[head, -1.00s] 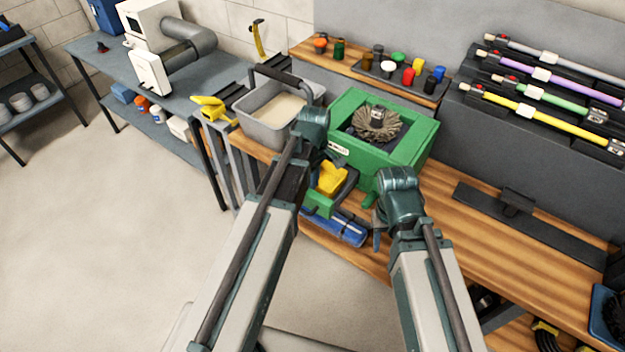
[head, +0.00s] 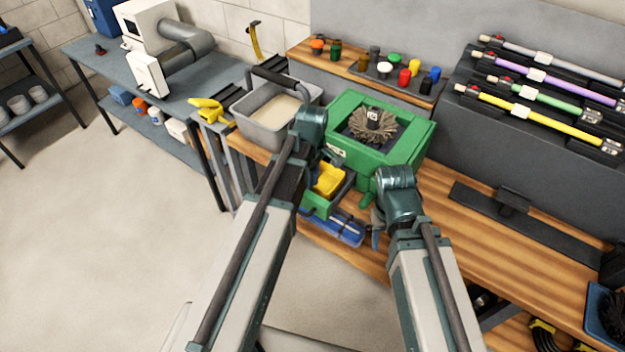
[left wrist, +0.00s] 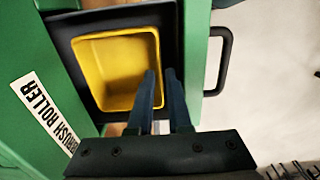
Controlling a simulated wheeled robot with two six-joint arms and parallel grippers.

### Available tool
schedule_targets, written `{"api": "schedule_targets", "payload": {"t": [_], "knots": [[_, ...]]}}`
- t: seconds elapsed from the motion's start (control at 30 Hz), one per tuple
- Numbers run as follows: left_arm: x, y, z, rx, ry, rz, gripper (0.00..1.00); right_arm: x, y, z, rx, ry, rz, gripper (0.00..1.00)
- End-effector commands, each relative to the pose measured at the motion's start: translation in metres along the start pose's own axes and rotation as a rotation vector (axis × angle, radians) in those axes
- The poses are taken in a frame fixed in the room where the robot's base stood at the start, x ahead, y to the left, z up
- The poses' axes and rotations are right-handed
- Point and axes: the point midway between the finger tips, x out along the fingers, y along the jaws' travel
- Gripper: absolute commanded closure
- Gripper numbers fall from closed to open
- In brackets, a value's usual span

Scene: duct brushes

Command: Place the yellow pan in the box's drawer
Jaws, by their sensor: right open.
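The yellow pan (head: 329,180) lies inside the pulled-out drawer (head: 318,207) of the green box (head: 344,125). In the left wrist view the yellow pan (left wrist: 115,70) sits within the dark drawer tray (left wrist: 171,40), with the drawer's handle to the right. My left gripper (head: 322,158) is at the drawer. In the left wrist view its fingers (left wrist: 160,82) straddle the pan's right wall, one over the inside and one outside, with a narrow gap. Whether they press on the wall is unclear. My right gripper (head: 376,222) is open and empty, right of the drawer.
A blue case (head: 337,228) lies below the drawer. A round brush (head: 372,124) sits on top of the box. A grey bin (head: 268,118) stands left of it. The wooden bench (head: 480,240) has bare room to the right.

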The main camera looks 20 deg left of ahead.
Motion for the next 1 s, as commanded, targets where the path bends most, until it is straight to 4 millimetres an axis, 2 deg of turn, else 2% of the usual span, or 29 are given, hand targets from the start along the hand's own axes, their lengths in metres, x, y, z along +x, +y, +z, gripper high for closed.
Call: {"api": "schedule_targets", "payload": {"t": [0.03,0.6,0.8,1.0], "knots": [[-0.011,0.000,0.000,0.000,0.000,0.000,0.83,-0.011,0.001,0.001,0.000,0.000,0.000,0.50],[-0.095,0.000,0.000,0.000,0.000,0.000,0.83,-0.095,0.009,0.006,0.000,0.000,0.000,0.50],[-0.111,0.000,0.000,0.000,0.000,0.000,0.83,-0.110,0.011,0.006,-0.001,0.000,0.000,0.50],[-0.111,-0.001,0.002,0.015,0.001,-0.001,0.83,-0.110,0.011,0.006,-0.001,0.000,0.000,0.50]]}}
